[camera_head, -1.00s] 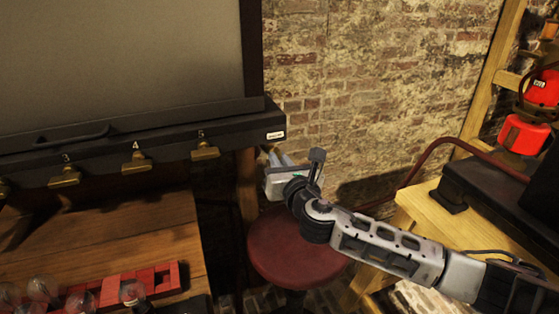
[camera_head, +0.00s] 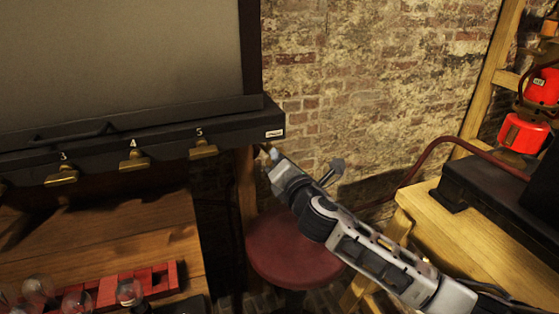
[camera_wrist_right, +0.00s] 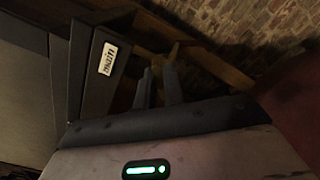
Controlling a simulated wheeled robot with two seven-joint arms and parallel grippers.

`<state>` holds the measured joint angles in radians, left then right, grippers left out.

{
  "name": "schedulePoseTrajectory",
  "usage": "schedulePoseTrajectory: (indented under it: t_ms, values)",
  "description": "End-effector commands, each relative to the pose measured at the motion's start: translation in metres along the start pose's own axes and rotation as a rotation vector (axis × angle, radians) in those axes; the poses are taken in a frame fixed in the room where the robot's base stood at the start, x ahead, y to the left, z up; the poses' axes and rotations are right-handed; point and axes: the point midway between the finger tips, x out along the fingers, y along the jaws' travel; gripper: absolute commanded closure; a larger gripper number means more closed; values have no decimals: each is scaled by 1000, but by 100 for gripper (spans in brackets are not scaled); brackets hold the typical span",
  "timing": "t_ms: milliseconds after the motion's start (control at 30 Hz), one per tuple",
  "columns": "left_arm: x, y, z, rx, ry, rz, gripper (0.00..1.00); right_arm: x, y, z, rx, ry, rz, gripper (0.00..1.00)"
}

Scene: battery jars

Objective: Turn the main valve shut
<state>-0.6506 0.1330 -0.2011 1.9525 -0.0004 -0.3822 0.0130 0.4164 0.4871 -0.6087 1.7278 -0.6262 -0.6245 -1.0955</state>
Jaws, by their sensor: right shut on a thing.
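My right gripper (camera_head: 271,157) reaches up and left to just beyond the right end of the dark bench rail. A small brass-coloured piece, seemingly the main valve (camera_head: 266,148), shows at its tips. In the right wrist view the two dark fingers (camera_wrist_right: 159,82) point at a brass-coloured part, seemingly the valve (camera_wrist_right: 174,50), beside the labelled rail end. The gripper is shut on the valve's handle, though the grip itself is mostly hidden and the handle's angle is unclear. My left gripper is not in view.
The black rail (camera_head: 235,133) carries numbered brass taps (camera_head: 203,149) and a white label (camera_head: 274,133). A red stool (camera_head: 292,255) stands below my right arm. A wooden bench (camera_head: 480,215) with a dark box is at right; glass jars (camera_head: 130,291) are at lower left.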

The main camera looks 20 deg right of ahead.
Motion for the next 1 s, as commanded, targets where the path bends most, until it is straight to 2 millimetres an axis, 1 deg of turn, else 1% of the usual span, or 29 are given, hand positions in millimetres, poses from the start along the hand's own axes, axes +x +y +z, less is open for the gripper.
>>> schedulePoseTrajectory:
  t_ms: [300, 600, 800, 1000]
  values:
    - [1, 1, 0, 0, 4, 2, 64, 0, -2, -1, 304, 1, -2, 100]
    - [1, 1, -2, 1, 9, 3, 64, 0, -4, -2, 547, 0, -3, 100]
    - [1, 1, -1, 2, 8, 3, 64, 0, -4, -2, 657, 0, -1, 100]
    - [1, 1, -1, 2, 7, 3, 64, 0, -4, -2, 718, 0, -1, 100]
